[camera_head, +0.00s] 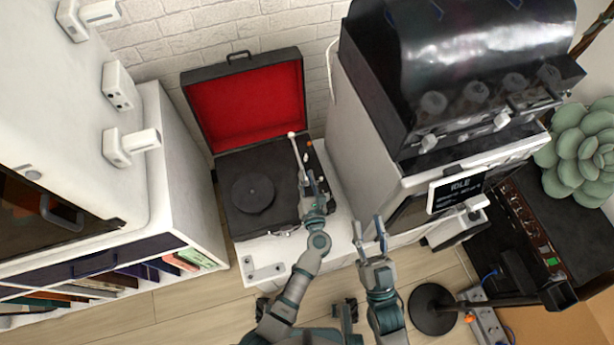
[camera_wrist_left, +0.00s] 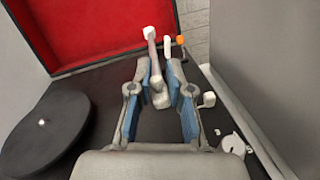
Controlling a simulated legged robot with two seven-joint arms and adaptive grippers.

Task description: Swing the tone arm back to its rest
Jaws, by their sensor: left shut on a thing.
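The record player (camera_head: 237,165) stands open on a white cabinet, with its red-lined lid (camera_head: 246,103) raised at the back. The dark round platter (camera_head: 252,192) is on its left side and carries no record. The pale tone arm (camera_head: 296,150) is at the right of the deck, beside the platter. My left gripper (camera_head: 308,178) is shut on the tone arm; the left wrist view shows the tone arm (camera_wrist_left: 152,58) between its blue-padded fingers. Part of the tone arm is hidden by the fingers. My right gripper (camera_head: 370,236) is open and empty in front of the large machine.
A tall grey-white machine (camera_head: 350,140) with a dark top stands close to the right of the record player. A white shelf unit (camera_head: 180,175) stands to the left. An orange-tipped lever (camera_wrist_left: 181,42) is right of the tone arm. The floor (camera_head: 190,300) in front is partly clear.

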